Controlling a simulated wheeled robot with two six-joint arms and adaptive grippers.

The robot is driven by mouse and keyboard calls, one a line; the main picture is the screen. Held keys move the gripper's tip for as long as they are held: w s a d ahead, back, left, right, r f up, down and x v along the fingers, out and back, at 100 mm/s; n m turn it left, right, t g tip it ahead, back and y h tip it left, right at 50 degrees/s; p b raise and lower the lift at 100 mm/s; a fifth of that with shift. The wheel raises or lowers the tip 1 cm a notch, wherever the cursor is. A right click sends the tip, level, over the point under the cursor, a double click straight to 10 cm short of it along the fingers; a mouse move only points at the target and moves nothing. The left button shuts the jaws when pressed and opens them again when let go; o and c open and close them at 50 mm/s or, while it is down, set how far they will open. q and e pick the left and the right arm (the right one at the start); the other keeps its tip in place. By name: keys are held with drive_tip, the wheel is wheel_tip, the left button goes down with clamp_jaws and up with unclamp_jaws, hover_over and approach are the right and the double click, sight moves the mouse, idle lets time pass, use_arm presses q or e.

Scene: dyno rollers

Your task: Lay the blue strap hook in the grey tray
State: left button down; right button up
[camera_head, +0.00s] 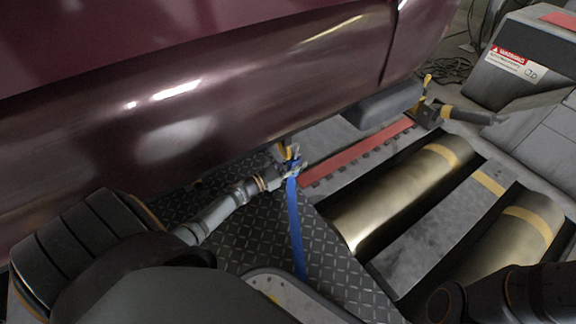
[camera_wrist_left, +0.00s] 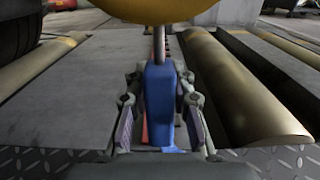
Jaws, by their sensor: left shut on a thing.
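My left gripper (camera_head: 290,165) is shut on the blue strap hook, just below the car's lower edge. In the left wrist view the hook's blue body (camera_wrist_left: 160,98) stands between the two fingers of the gripper (camera_wrist_left: 163,118), with a metal rod above it running up to a yellow part. In the head view the blue strap (camera_head: 296,228) hangs from the gripper towards the bottom. A grey rimmed shape (camera_head: 286,291), possibly the grey tray, shows at the bottom and is partly hidden. My right arm shows at lower right; its gripper is out of view.
The dark red car body (camera_head: 190,90) overhangs my left gripper closely. Dark tread plate (camera_head: 255,235) lies below. Large metal rollers (camera_head: 395,195) sit in recesses to the right, beside a red strip (camera_head: 355,150). A grey cabinet with a warning label (camera_head: 520,70) stands at upper right.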

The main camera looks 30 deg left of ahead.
sight(289, 169)
use_arm(q)
drive_tip(key=shift+s+r, duration=0.15)
drive_tip(key=shift+r, duration=0.35)
drive_tip(key=s+b, duration=0.1)
drive_tip(key=s+a+f+b, duration=0.1)
drive_tip(key=s, duration=0.1)
drive_tip(key=shift+s+a+f+b, duration=0.1)
drive_tip(key=shift+a+f+b, duration=0.1)
drive_tip(key=shift+b, duration=0.2)
drive_tip(key=shift+d+f, duration=0.1)
drive_tip(key=shift+f, duration=0.2)
drive_tip(key=c, duration=1.1)
unclamp_jaws()
drive_tip(key=shift+c, duration=0.2)
